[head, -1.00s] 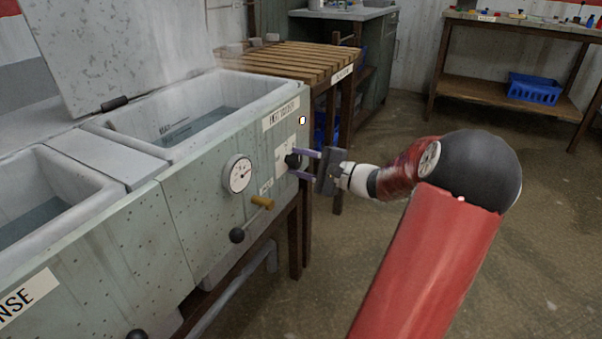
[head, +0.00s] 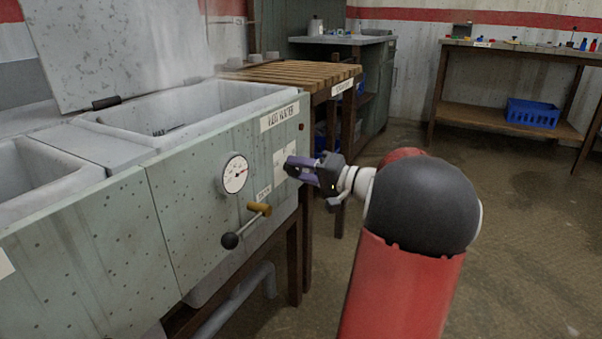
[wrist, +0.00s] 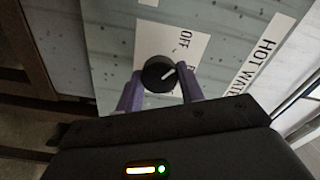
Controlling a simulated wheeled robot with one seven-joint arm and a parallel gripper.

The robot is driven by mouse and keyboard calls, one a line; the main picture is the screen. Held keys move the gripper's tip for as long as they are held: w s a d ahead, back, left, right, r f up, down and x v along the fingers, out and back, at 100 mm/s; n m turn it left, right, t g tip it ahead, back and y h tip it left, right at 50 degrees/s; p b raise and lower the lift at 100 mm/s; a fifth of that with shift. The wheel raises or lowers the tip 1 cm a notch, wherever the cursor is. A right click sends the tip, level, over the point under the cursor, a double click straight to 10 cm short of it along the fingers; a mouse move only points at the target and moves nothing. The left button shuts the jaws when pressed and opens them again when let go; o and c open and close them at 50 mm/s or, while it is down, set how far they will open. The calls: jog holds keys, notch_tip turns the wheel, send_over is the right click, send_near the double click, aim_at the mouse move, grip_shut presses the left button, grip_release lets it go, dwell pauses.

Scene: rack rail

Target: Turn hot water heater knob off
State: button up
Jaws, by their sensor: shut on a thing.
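The hot water knob is a round black dial (wrist: 158,74) with a white pointer line, on a white plate (wrist: 185,50) marked OFF. In the wrist view the pointer slants up and right, toward the side of the OFF lettering. My gripper (head: 300,167) has its purple fingers on either side of the knob and is shut on it; the fingers hide most of the knob in the head view. The HOT WATER label (head: 280,116) is above the plate on the grey-green front panel. A small lamp (head: 301,127) beside that label looks dark red and unlit.
A round gauge (head: 235,174) and a lever with a black ball (head: 230,240) and brass valve (head: 259,209) sit left of my gripper. A slatted wooden table (head: 290,72) stands behind the basin. Open floor lies to the right.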

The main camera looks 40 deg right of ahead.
jog(key=shift+n, duration=0.5)
jog(key=o, duration=1)
jog(key=v, duration=0.8)
